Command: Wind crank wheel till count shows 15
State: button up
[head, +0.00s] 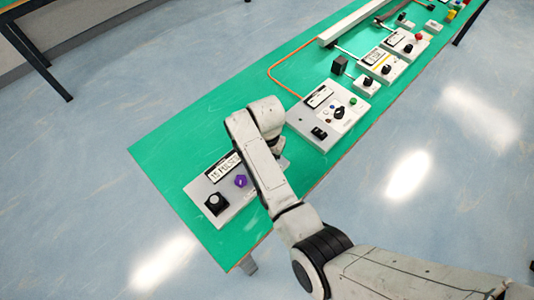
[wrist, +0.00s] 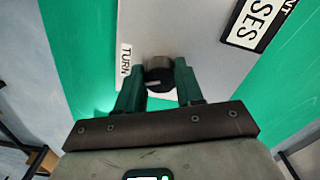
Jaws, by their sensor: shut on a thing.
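In the wrist view, a small dark round knob (wrist: 158,72) with a pale pointer line sits on a light grey panel (wrist: 195,35) beside a TURN label (wrist: 125,62). It appears to be the crank wheel. The two green fingers of my gripper (wrist: 158,84) are shut on it from both sides. The count display (head: 222,167) shows a number and PULSES there, but I cannot read the number surely. In the wrist view only the end of the display (wrist: 258,20), reading SES, shows.
The same panel carries a black knob (head: 216,203) and a purple button (head: 241,182). A second panel (head: 318,136) with knobs and buttons stands beyond my arm. More small boxes line the green table (head: 172,140) farther up. Its near left part is clear.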

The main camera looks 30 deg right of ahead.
jog(key=shift+w+m, duration=0.1)
jog(key=shift+m, duration=0.4)
jog(key=o, duration=1)
jog(key=shift+o, duration=0.2)
notch_tip(320, 180, up, 11)
jog(key=shift+f, duration=0.1)
dwell(0.4)
jog(key=s+d+f+n+h, duration=0.1)
jog(key=s+d+f+n, duration=0.15)
jog(key=s+d, duration=0.45)
jog(key=s+d+f+n+t, duration=0.1)
jog(key=s+n, duration=0.6)
jog(key=s, duration=1.5)
jog(key=shift+s+f+n+y, duration=0.25)
jog(key=shift+f+n+y, duration=0.15)
jog(key=shift+f, duration=0.15)
